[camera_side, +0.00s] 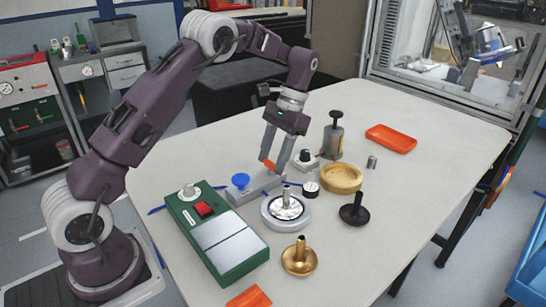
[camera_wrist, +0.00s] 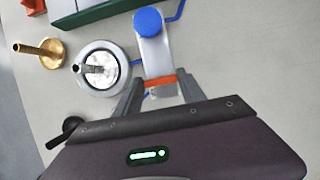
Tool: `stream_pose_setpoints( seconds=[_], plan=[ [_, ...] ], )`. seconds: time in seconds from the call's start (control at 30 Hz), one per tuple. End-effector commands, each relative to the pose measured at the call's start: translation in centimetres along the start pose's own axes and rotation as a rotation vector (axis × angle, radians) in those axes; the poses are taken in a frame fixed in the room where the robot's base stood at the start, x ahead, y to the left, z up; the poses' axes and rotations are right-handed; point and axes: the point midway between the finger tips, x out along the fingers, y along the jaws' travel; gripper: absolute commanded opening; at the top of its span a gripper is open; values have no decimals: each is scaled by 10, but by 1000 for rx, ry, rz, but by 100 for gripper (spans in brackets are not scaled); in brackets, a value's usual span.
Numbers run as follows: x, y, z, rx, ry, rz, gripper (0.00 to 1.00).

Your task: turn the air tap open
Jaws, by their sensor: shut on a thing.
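The air tap is an orange lever (camera_side: 268,164) at the right end of a grey metal block (camera_side: 244,192) on the table. The block also carries a round blue knob (camera_side: 240,180). In the wrist view, the orange lever (camera_wrist: 160,82) lies crosswise between my fingers, and the blue knob (camera_wrist: 149,21) is beyond it. My gripper (camera_side: 274,168) reaches down from above and is shut on the orange lever; it also shows in the wrist view (camera_wrist: 158,88). My fingers hide parts of the lever and block.
A green box (camera_side: 217,232) with a red switch stands at the left. A round grey dish (camera_side: 286,210) with a central post is close in front of the block.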

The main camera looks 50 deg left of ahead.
Motion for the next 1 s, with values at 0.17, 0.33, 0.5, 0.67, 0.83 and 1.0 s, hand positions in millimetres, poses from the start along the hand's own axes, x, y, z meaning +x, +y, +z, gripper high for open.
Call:
stream_pose_setpoints(
  seconds=[0.17,0.33,0.5,0.67,0.83,1.0],
  plan=[
    [0,0,0,-17,3,8,7],
    [0,0,0,-20,3,9,7],
    [0,0,0,-19,3,9,7],
    [0,0,0,-19,2,8,69],
    [0,0,0,-18,1,8,69],
    [-5,0,-1,-18,2,7,69]
  ],
)
